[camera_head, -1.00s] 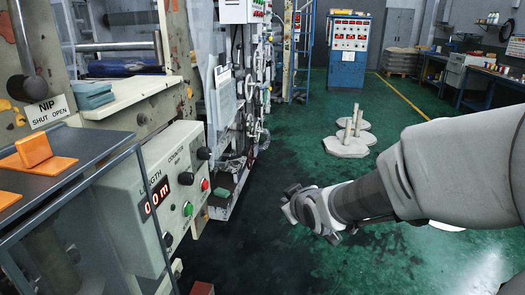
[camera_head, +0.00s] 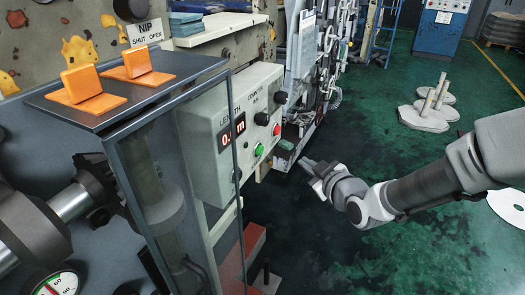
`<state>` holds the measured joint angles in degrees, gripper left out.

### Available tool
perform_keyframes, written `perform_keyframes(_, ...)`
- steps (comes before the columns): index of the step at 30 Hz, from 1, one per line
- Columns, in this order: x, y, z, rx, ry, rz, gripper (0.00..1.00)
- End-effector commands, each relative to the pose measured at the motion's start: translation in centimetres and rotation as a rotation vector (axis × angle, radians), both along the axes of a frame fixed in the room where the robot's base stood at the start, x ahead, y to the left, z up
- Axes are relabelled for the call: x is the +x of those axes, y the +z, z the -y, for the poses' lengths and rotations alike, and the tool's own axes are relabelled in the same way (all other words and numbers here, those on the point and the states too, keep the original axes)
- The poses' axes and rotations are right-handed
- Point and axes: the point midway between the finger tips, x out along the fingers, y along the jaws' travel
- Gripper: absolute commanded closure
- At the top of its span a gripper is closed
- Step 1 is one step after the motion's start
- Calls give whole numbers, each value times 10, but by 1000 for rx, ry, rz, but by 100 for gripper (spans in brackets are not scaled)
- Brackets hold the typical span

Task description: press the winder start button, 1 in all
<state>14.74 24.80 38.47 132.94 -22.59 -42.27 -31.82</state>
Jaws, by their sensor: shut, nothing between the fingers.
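The grey control box (camera_head: 215,128) labelled LENGTH and COUNTER stands left of centre, with a lit red display (camera_head: 232,133). A round green button (camera_head: 259,150) sits low on its front face, and a red button (camera_head: 276,130) is above it to the right. No label reading winder start is legible. My gripper (camera_head: 309,166) is to the right of the box, its fingers pointing left towards the panel. It is shut and empty, and appears apart from the green button.
A glass-sided cabinet (camera_head: 150,85) with orange blocks on top stands close at left. Black knobs (camera_head: 262,118) stick out of the box face. A machine frame with handwheels stands behind.

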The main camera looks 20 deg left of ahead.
Motion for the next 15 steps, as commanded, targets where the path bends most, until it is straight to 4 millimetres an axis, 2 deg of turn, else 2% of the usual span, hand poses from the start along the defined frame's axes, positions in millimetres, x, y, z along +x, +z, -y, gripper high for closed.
perform_keyframes(5, 0, -1, -8, 0, 3, 1, 100)
perform_keyframes(15, 4, -1, -54, 1, 3, 0, 100)
